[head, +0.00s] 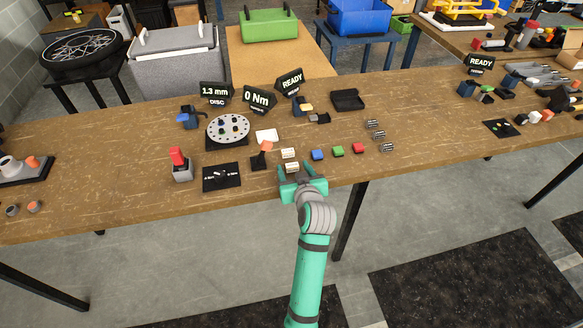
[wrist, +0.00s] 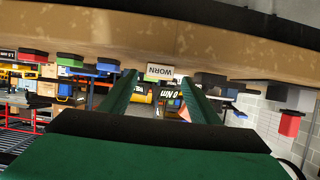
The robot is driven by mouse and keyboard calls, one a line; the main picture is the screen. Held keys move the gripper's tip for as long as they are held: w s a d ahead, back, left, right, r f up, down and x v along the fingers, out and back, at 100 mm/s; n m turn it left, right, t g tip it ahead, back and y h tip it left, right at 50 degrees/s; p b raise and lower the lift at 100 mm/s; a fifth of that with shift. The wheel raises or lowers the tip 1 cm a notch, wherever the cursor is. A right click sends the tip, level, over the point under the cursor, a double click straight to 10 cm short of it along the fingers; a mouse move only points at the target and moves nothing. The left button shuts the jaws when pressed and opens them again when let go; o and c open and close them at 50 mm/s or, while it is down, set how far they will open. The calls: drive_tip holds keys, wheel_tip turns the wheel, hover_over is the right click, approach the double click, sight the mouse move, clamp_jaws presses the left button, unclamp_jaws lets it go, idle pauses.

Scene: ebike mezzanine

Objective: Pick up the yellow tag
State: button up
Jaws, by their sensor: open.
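Two pale cream-yellow tags stand on the wooden bench in the head view, a nearer one (head: 291,166) and one just behind it (head: 289,153). In the upside-down wrist view, a pale tag reading "WORN" (wrist: 160,72) shows between my fingertips, beyond them. I cannot tell for certain which tag is the yellow one. My gripper (head: 297,172) is open at the bench's front edge, facing the nearer tag. In the wrist view, the two green fingers of my gripper (wrist: 158,78) are apart, with nothing held.
A round disc fixture (head: 228,129) stands behind.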

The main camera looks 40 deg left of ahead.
drive_tip(key=shift+w+a+f, duration=0.2)
drive_tip(key=shift+w+a, duration=0.15)
drive_tip(key=shift+a, duration=0.05)
drive_tip(key=c, duration=1.1)
drive_tip(key=shift+c, duration=0.2)
drive_tip(key=shift+r, duration=0.15)
drive_tip(key=shift+r, duration=0.6)
drive_tip(key=s+r, duration=1.1)
drive_tip(key=s, duration=0.3)
drive_tip(key=shift+d+r, duration=0.25)
drive_tip(key=shift+d, duration=0.05)
drive_tip(key=shift+w, duration=0.1)
